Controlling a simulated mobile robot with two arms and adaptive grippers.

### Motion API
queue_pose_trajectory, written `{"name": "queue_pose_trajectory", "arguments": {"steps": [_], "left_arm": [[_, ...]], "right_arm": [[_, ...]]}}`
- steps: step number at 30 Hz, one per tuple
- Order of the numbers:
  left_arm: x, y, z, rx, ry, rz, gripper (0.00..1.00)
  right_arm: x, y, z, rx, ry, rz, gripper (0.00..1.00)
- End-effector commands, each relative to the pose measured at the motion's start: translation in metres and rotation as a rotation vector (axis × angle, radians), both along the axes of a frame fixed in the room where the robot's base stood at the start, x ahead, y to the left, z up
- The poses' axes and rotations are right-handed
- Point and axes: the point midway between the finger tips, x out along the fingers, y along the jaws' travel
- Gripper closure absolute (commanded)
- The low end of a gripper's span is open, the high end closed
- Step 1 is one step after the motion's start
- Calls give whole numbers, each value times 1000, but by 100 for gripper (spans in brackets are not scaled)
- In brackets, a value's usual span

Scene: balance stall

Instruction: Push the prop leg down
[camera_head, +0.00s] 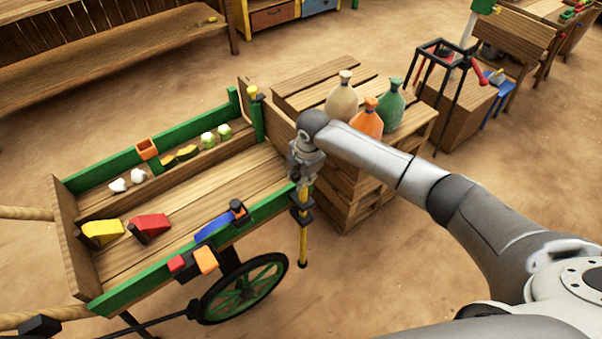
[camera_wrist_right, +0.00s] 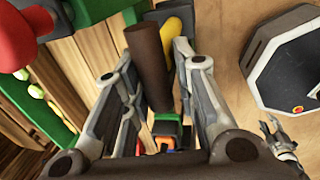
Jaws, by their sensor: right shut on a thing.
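The prop leg (camera_head: 303,240) is a yellow pole with black fittings at the cart's near right corner. Its lower end is close to the ground; I cannot tell whether it touches. My right gripper (camera_head: 301,178) is at the leg's upper end, pointing down. In the right wrist view, a dark brown cylindrical grip (camera_wrist_right: 148,60) lies between the fingers, which are shut on it. A yellow part (camera_wrist_right: 180,42) of the leg shows just behind it. A small grey jaw-like part at that view's right edge may be my left gripper (camera_wrist_right: 279,137); its opening is unclear.
The green-edged cart (camera_head: 215,185) carries wedges and small blocks and has a spoked wheel (camera_head: 244,290) below. Wooden crates (camera_head: 350,170) with several sacks stand close beyond the leg. A black and red stand (camera_head: 450,75) is behind. Sandy floor at the front is clear.

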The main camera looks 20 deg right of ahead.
Motion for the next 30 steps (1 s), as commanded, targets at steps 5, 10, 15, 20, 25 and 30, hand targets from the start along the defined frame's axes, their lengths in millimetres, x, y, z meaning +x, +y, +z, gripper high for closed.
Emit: {"name": "queue_pose_trajectory", "arguments": {"steps": [5, 10, 15, 20, 25, 30], "left_arm": [[0, 0, -24, 0, 1, 0, 60], [0, 0, -35, 0, 0, 0, 60], [1, 0, -35, 1, -1, 0, 60], [0, 0, -35, 0, 1, 0, 60], [-1, 0, -35, 0, 2, 0, 60], [-1, 0, -35, 0, 1, -1, 60]], "right_arm": [[0, 1, -57, 0, -1, 1, 100], [2, 2, -83, 3, -6, 3, 100], [2, 2, -87, 2, -8, 3, 100], [2, 2, -87, 2, -8, 4, 100], [2, 2, -87, 2, -7, 4, 60], [1, 1, -87, 0, -3, 3, 57]]}}
